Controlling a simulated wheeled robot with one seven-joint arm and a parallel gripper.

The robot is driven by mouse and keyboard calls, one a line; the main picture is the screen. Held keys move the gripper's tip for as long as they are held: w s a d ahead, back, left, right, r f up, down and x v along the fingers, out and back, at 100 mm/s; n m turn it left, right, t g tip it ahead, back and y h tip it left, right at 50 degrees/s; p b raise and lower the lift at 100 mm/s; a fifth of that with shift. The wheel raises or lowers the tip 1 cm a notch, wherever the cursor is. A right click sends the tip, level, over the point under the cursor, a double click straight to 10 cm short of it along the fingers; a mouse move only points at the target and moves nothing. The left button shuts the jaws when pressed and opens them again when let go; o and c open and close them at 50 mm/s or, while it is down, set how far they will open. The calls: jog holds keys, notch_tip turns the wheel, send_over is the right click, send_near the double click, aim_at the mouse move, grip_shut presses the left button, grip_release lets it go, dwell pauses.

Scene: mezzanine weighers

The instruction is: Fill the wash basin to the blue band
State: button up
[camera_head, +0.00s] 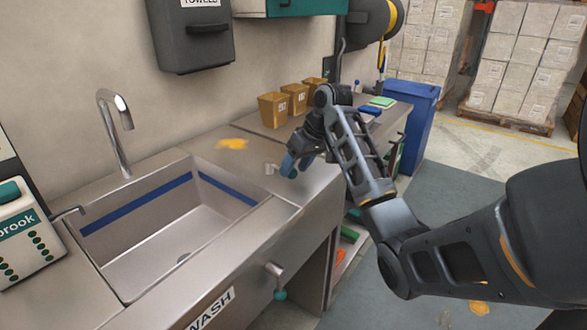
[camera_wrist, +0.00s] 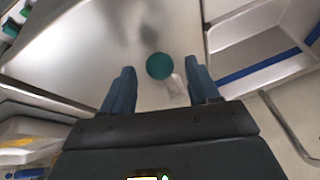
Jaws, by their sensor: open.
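The steel wash basin (camera_head: 142,262) is sunk in the counter at the left of the head view. A blue band (camera_head: 140,203) runs along its inner walls. The drain shows and I see no water in the basin. A curved spout (camera_head: 116,118) stands behind it. My gripper (camera_head: 296,166) is low over the counter, right of the basin. Its blue fingers are open, as the wrist view shows (camera_wrist: 161,80). A teal ball knob (camera_wrist: 159,66) with a metal stem (camera_wrist: 176,88) appears between the fingers, apart from both. In the head view a small metal fitting (camera_head: 271,168) shows beside them.
A second teal-tipped lever (camera_head: 275,277) sticks out of the counter front. Brown bins (camera_head: 273,109) stand behind my gripper. A yellow spill (camera_head: 232,144) lies on the counter. A white dispenser (camera_head: 27,238) stands left; a blue bin (camera_head: 416,108) stands beyond the counter.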

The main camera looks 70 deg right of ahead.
jog(key=shift+w+f, duration=0.3)
jog(key=shift+f, duration=0.35)
grip_shut()
